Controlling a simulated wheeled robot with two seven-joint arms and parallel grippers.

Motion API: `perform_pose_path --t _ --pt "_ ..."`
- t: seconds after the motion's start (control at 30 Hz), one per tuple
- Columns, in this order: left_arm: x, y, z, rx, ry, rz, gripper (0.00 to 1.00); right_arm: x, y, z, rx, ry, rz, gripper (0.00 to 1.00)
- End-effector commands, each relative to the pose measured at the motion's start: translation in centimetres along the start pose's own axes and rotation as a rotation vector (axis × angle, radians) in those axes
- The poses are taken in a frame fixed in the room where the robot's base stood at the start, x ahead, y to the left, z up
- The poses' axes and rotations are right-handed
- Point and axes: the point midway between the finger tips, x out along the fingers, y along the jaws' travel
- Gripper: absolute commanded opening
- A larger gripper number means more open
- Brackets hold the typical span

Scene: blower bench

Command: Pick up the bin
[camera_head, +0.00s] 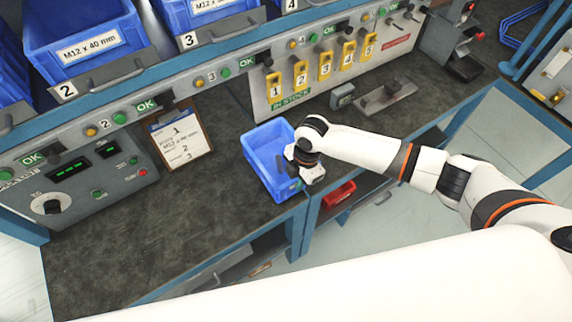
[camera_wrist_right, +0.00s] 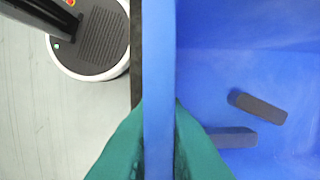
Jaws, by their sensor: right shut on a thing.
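The blue open bin (camera_head: 257,174) appears to sit on the dark bench top, close to its front edge. My right gripper (camera_head: 294,176) is at the bin's right-hand wall, coming in from the right in the head view. In the right wrist view, the green fingertips (camera_wrist_right: 158,145) are on both sides of the bin's wall (camera_wrist_right: 158,60), shut on it. Two dark grey blocks (camera_wrist_right: 257,108) lie inside the bin. The arm hides part of the bin's right side in the head view. My left gripper is not in view.
A clipboard (camera_head: 182,140) lies left of the bin. A small grey box (camera_head: 342,96) and a grey metal fixture (camera_head: 388,98) are on the bench beyond my arm. A red bin (camera_head: 338,194) is below the bench top. The bench's front left (camera_head: 170,235) is clear.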

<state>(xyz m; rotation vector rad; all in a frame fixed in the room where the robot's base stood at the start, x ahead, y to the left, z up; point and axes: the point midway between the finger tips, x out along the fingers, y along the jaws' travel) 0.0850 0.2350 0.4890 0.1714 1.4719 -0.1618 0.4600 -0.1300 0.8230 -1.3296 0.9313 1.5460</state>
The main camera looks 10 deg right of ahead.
Motion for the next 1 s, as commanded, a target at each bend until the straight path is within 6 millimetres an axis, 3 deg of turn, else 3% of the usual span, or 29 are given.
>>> perform_pose_path --t 0.17,0.6,1.0 --pt "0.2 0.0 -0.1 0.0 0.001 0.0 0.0 -1.2 -0.2 0.1 -0.001 0.0 -0.005 0.0" --pt "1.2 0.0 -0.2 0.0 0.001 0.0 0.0 -8.9 -0.2 1.3 -0.001 -0.001 -0.006 0.0" --pt "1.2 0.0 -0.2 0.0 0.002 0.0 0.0 -10.0 -0.1 1.5 0.0 -0.001 -0.003 0.0"
